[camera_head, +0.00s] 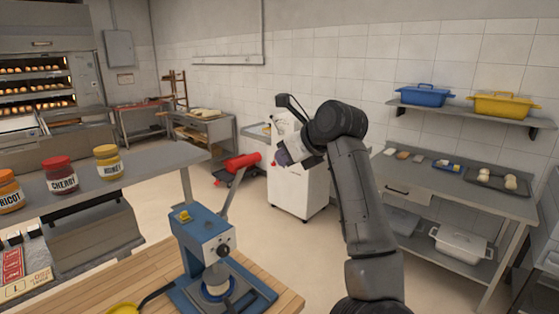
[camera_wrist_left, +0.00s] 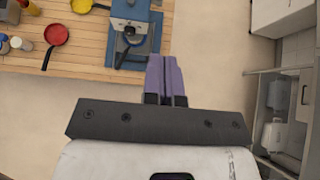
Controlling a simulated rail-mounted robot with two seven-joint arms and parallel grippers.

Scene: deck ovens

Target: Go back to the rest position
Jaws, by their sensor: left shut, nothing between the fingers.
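My left arm rises in the right half of the head view and bends over to the left. My left gripper (camera_head: 284,157) has purple fingers and hangs in the air in front of the white cabinet machine (camera_head: 297,190). In the left wrist view the purple fingers (camera_wrist_left: 165,62) lie together, shut, with nothing between them. My right gripper is in neither view.
A blue press (camera_head: 205,245) stands on the wooden counter (camera_head: 258,272). Jars, including a cherry jar (camera_head: 61,177), stand on a grey shelf at left. A steel table (camera_head: 470,195) is at right. The wrist view shows a red pan (camera_wrist_left: 56,35). Open floor lies between.

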